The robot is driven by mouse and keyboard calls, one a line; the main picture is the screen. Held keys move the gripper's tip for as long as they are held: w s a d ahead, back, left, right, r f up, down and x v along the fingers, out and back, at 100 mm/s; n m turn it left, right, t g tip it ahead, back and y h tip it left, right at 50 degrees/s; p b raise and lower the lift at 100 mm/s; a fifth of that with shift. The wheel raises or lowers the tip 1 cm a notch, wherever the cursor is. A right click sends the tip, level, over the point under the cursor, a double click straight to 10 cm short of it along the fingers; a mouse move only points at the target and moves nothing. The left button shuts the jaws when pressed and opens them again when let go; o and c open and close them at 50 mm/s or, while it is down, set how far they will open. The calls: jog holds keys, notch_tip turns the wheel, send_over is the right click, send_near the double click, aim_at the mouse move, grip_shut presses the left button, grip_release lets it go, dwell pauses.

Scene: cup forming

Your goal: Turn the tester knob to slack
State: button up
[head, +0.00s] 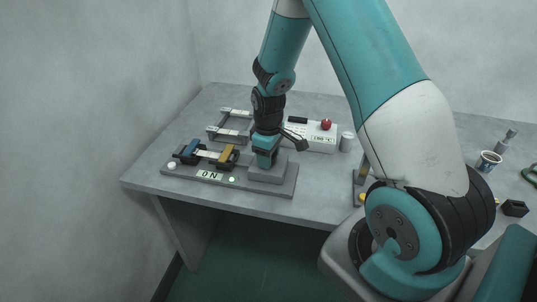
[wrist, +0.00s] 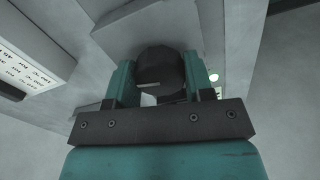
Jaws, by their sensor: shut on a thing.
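My gripper (head: 265,160) points down over the right part of the tester (head: 287,190), a grey plate on the table at left. In the wrist view my gripper (wrist: 160,80) has its two teal fingers on either side of a dark round knob (wrist: 158,62), shut on it. A short pale mark shows on the knob's near side. The knob is hidden behind my gripper in the head view. A small pale green light (head: 232,180) shows beside the label.
A white box (head: 317,140) with a red button (head: 326,124) stands behind the tester. A metal frame (head: 230,124) lies behind the clamps. A cup (head: 488,161) stands at far right. A wall closes the left side.

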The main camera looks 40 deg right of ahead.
jog(key=shift+w+n, duration=0.1)
jog(key=shift+n, duration=1.1)
jog(key=o, duration=0.9)
notch_tip(320, 180, up, 18)
jog(key=shift+a+f+b, duration=0.1)
jog(key=shift+f+b, duration=0.15)
jog(key=shift+b, duration=0.05)
jog(key=s+a+r+y, duration=0.1)
jog(key=s+a+r, duration=0.1)
jog(key=s+a, duration=0.5)
jog(key=s+a+r+y, duration=0.1)
jog(key=s+a+r, duration=0.1)
jog(key=s+a, duration=0.6)
jog(key=s+a+r+y, duration=0.2)
jog(key=s+a, duration=0.5)
jog(key=shift+s+a+r+m, duration=0.15)
jog(key=shift+s+r+m, duration=0.05)
jog(key=shift+m, duration=0.1)
